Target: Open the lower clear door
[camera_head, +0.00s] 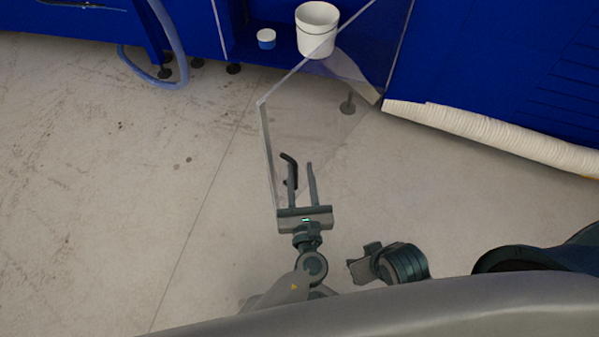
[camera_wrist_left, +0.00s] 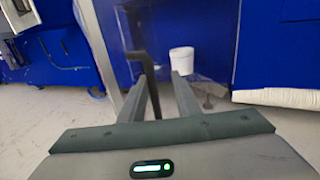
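The lower clear door (camera_head: 310,115) stands swung out from the blue cabinet, its pale free edge toward me. In the left wrist view the door's edge (camera_wrist_left: 97,45) runs down on the left. A black handle (camera_head: 289,160) is near that edge; it also shows in the left wrist view (camera_wrist_left: 146,65). My left gripper (camera_head: 301,172) is at the handle with its two fingers apart. The handle is close by the left finger; I cannot tell whether they touch. The lower part of the handle is hidden by the finger. My right gripper's fingers are not visible.
A white bucket (camera_head: 317,30) and a small white-and-blue jar (camera_head: 266,39) stand in the blue cabinet (camera_head: 510,70) behind the door. A white ribbed roll (camera_head: 490,130) lies along its base at right. A blue hose (camera_head: 172,45) hangs at upper left. The floor at left is clear.

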